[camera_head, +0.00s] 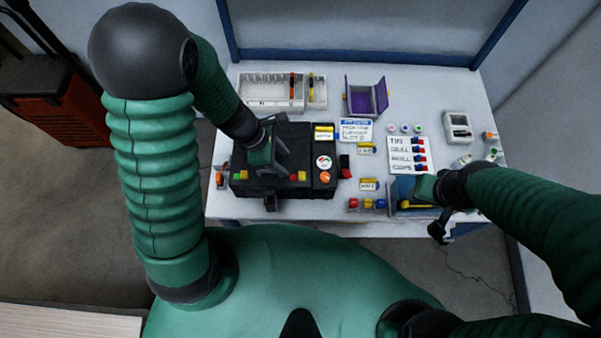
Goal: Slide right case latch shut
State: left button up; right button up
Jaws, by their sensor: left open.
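A black case (262,186) lies shut on the left half of the table. My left gripper (272,172) is open over the case, between the two latches and nearer the right one. Its hand hides part of the lid, and I cannot tell whether it touches the case. My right gripper (436,212) is at the table's front right, by a blue holder (402,190); its jaw opening is unclear.
A black panel (324,145) with round labels stands right of the case. Behind are a grey tray (262,90) and a purple open box (366,97). A white label board (407,155) and small coloured blocks (367,204) lie to the right.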

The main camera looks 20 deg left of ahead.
aim_at(302, 174)
pick_arm(q)
jog(key=x, duration=0.2)
jog(key=b+x, duration=0.1)
jog(key=x, duration=0.1)
jog(key=b+x, duration=0.1)
jog(key=x, duration=0.1)
jog(key=shift+w+a, duration=0.25)
jog(key=shift+a, duration=0.1)
jog(key=d+f+b, duration=0.2)
jog(key=d+f, duration=0.1)
jog(key=d, duration=0.1)
jog(key=shift+w+f, duration=0.15)
jog(key=shift+f, duration=0.25)
jog(key=shift+w+a+f, duration=0.1)
jog(key=shift+a+f, duration=0.05)
jog(key=shift+a, duration=0.6)
jog(key=shift+c, duration=2.1)
jog(key=shift+d, duration=0.4)
grip_shut()
pick_arm(e)
jog(key=x, duration=0.5)
jog(key=shift+s+d+f, duration=0.1)
jog(key=shift+s+d, duration=0.1)
jog(key=shift+s, duration=0.1)
pick_arm(q)
jog(key=shift+a, duration=0.15)
